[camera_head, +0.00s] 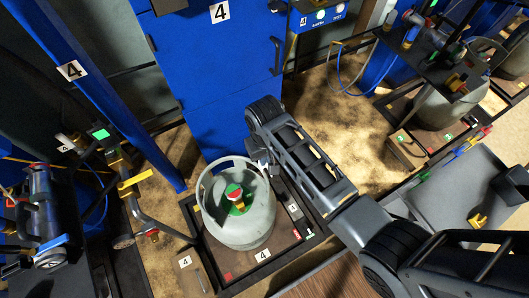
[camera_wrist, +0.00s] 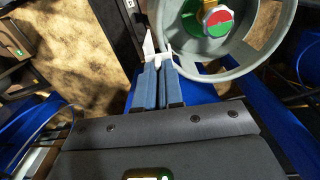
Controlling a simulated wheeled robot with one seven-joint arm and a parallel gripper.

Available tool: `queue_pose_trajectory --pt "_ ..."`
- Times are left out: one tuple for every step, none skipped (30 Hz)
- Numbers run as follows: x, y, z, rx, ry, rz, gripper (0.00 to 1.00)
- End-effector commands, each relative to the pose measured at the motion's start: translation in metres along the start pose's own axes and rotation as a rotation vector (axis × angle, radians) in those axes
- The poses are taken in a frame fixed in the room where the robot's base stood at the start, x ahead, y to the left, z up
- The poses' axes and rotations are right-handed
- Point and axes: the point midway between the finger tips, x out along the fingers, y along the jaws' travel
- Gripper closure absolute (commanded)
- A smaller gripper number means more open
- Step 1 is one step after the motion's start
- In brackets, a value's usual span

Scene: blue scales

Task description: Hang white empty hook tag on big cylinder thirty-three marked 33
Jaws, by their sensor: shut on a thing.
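A big pale grey-green cylinder (camera_head: 240,225) stands upright on a low platform in the head view. It has an open collar ring and a red, white and green valve cap (camera_head: 236,200). No 33 marking is readable on it. My gripper (camera_head: 262,163) is at the collar's upper right edge. In the wrist view my gripper (camera_wrist: 158,62) has its blue fingers shut on a thin white hook tag (camera_wrist: 149,46), which sticks out past the tips beside the collar (camera_wrist: 215,76). The tag's hook end is close to the rim; I cannot tell whether it touches or goes over it.
The dark-edged platform (camera_head: 278,253) carries labels marked 4. A blue cabinet (camera_head: 225,85) marked 4 stands behind the cylinder. A hose-and-handle stand (camera_head: 140,195) is left of it. Another cylinder (camera_head: 448,105) stands at upper right, and a grey tray (camera_head: 455,180) is at right.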

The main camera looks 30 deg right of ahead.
Motion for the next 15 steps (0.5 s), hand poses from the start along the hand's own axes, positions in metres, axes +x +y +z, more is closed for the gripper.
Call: queue_pose_trajectory --pt "0.0 0.0 0.0 0.0 0.0 0.0 1.0" --pt "-0.0001 0.0 -0.0001 0.0 0.0 0.0 1.0" --pt "-0.0002 0.0 -0.0002 0.0 0.0 0.0 1.0" --pt "-0.0003 0.0001 -0.0002 0.0 0.0 0.0 1.0" --pt "-0.0003 0.0001 -0.0002 0.0 0.0 0.0 1.0" --pt "-0.0004 0.0001 -0.0001 0.0 0.0 0.0 1.0" --pt "-0.0004 0.0 0.0001 -0.001 0.0 0.0 1.0" --pt "-0.0004 0.0 0.0004 -0.001 0.0 0.0 1.0" --pt "0.0004 0.0 0.0004 -0.001 0.0 0.0 1.0" --pt "0.0013 0.0001 0.0004 -0.001 0.0 0.0 1.0" --pt "0.0023 0.0001 0.0004 -0.001 0.0 0.0 1.0" --pt "0.0039 0.0001 0.0004 -0.001 0.0 0.0 1.0" --pt "0.0054 0.0001 0.0005 -0.001 0.0 0.0 1.0" --pt "0.007 0.0001 0.0004 -0.001 0.0 0.0 1.0" --pt "0.0094 0.0001 0.0005 -0.001 0.0 0.0 1.0"
